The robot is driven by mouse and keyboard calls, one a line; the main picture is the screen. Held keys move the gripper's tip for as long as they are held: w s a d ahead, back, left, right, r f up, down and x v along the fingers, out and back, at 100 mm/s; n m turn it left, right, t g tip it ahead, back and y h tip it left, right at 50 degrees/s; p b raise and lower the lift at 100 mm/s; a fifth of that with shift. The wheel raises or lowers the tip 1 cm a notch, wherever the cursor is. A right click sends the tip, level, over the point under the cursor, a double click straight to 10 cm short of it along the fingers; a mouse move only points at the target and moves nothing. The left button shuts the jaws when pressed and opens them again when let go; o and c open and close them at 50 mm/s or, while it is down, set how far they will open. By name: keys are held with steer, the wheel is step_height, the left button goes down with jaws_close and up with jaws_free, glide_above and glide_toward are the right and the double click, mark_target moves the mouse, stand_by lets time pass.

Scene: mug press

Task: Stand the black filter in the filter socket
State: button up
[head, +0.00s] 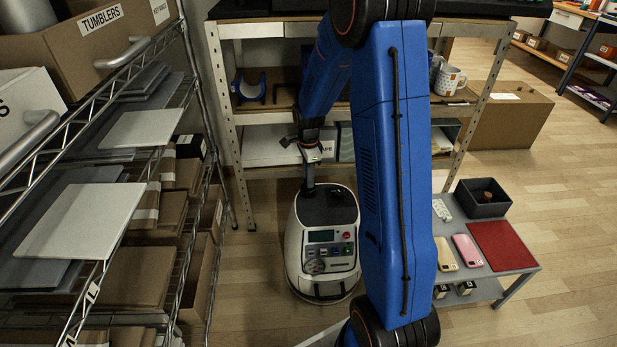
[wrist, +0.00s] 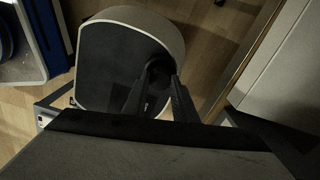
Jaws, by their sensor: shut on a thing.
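My gripper (head: 309,184) points down over the black top of a white rounded machine (head: 343,283) in the head view. In the wrist view, my gripper (wrist: 158,85) has its two dark fingers closed in around a small dark rounded thing (wrist: 157,67), which looks like the black filter. The fingers and the dark top behind hide much of it. The machine's pale rim and dark top (wrist: 105,65) lie beyond the fingertips. I cannot tell whether the held thing touches the top. I cannot make out the filter socket in either view.
A metal shelf unit (head: 230,110) with mugs (head: 449,80) stands behind the machine. A wire rack with boxes (head: 95,40) runs along the left. At right, a low grey table carries a black bin (head: 482,208), a red mat (head: 501,246) and phone-like items (head: 468,251).

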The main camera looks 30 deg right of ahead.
steer(key=shift+f, duration=0.25)
steer(key=o, duration=1)
steer(key=shift+o, duration=0.2)
step_height(320, 180, up, 11)
steer(key=s+a+r+n+t, duration=0.1)
steer(key=s+a+r+n, duration=0.35)
steer(key=s+r, duration=0.45)
steer(key=s+a+r+n+t, duration=0.2)
steer(key=s+n, duration=0.5)
steer(key=s, duration=0.5)
steer(key=s+a+r+n+t, duration=0.1)
steer(key=s+a+r+n, duration=0.2)
steer(key=s+n, duration=0.5)
steer(key=shift+s+a+r+t, duration=0.25)
steer(key=shift+s+t, duration=0.15)
steer(key=shift+s, duration=2.25)
